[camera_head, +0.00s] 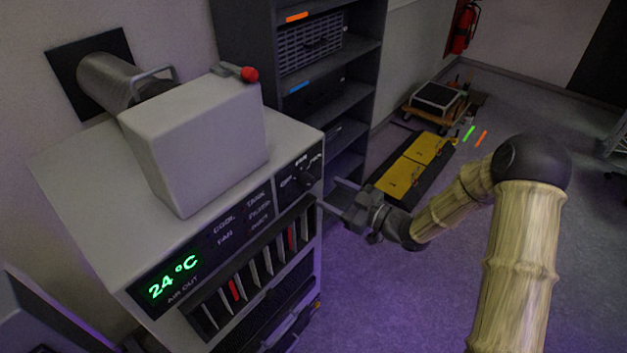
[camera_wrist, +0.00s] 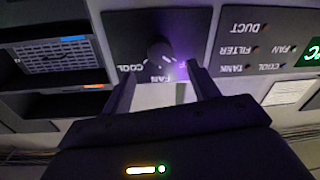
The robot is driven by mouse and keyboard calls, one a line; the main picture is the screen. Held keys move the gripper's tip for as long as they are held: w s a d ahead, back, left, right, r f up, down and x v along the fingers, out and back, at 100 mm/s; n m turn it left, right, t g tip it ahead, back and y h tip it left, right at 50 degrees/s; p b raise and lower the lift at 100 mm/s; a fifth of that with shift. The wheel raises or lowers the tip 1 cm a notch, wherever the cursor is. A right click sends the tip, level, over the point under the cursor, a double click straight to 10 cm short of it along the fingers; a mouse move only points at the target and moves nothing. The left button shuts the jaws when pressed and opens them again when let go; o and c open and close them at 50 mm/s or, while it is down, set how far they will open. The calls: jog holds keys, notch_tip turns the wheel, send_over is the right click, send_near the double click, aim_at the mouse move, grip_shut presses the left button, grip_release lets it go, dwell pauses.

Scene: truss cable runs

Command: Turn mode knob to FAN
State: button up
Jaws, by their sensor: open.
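The mode knob (camera_head: 305,181) is a dark round knob on the black control panel at the right end of the machine's front. In the wrist view the knob (camera_wrist: 160,50) sits at upper middle, with upside-down COOL and FAN labels below it. I cannot tell which label it points to. My gripper (camera_head: 329,194) is open and empty, facing the panel. In the wrist view my gripper (camera_wrist: 162,75) has one finger on each side of the knob's line, with tips just short of it. Whether they touch it is unclear.
The grey machine (camera_head: 75,175) has a lit 24 °C display (camera_head: 173,278) and vent slots with red markers. A box with a red-knobbed lever (camera_head: 248,74) stands on top. A dark shelf (camera_head: 330,95) is behind. Yellow panels (camera_head: 415,165) lie on the floor. Open floor lies right.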

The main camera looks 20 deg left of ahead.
aim_at(311, 183)
jog(key=p+x, duration=0.1)
jog(key=x, duration=0.5)
jog(key=shift+w+a+p, duration=0.1)
jog(key=shift+a+p, duration=0.2)
jog(key=shift+c, duration=0.2)
jog(key=c, duration=0.9)
